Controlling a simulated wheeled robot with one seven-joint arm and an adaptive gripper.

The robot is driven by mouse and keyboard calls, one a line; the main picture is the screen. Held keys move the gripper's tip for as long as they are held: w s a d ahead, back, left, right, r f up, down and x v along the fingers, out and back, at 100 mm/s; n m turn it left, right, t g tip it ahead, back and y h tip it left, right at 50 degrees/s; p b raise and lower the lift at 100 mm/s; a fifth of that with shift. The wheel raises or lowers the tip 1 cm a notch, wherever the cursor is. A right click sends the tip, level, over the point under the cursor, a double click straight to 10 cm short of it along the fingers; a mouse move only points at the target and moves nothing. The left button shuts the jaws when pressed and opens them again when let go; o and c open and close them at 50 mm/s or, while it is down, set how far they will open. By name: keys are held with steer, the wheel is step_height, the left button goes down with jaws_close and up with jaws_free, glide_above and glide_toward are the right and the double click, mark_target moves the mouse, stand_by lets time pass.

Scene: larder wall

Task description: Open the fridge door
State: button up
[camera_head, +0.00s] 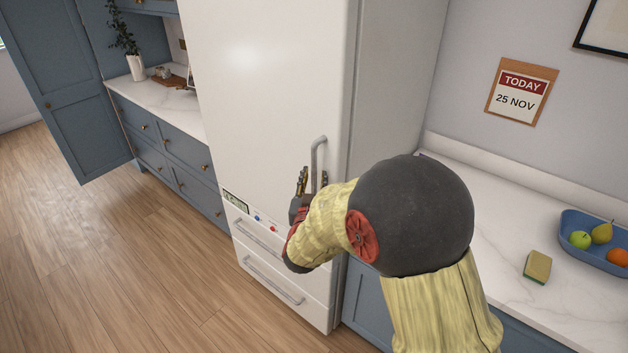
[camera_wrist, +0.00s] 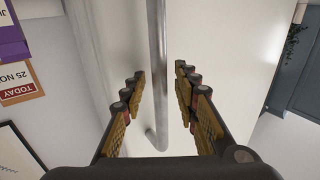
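The white fridge (camera_head: 265,85) stands in the middle of the head view, its tall upper door closed above two drawers. The door's grey vertical bar handle (camera_head: 318,150) is near the door's right edge; its lower part is hidden behind my gripper and arm. My gripper (camera_head: 312,180) is at the handle's lower part, fingers pointing at the door. In the wrist view the handle (camera_wrist: 158,75) runs between the two open fingers (camera_wrist: 160,92), with a gap visible on both sides. The fingers do not appear to touch it.
Two drawers with bar handles (camera_head: 262,278) sit below the door. At right, a white counter (camera_head: 480,215) holds a sponge (camera_head: 537,267) and a blue fruit tray (camera_head: 568,222). Blue cabinets (camera_head: 170,150) stand at left. The wooden floor (camera_head: 110,260) in front is clear.

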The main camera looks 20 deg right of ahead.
steer(key=c, duration=0.3)
steer(key=c, duration=0.4)
jaws_close()
stand_by(0.3)
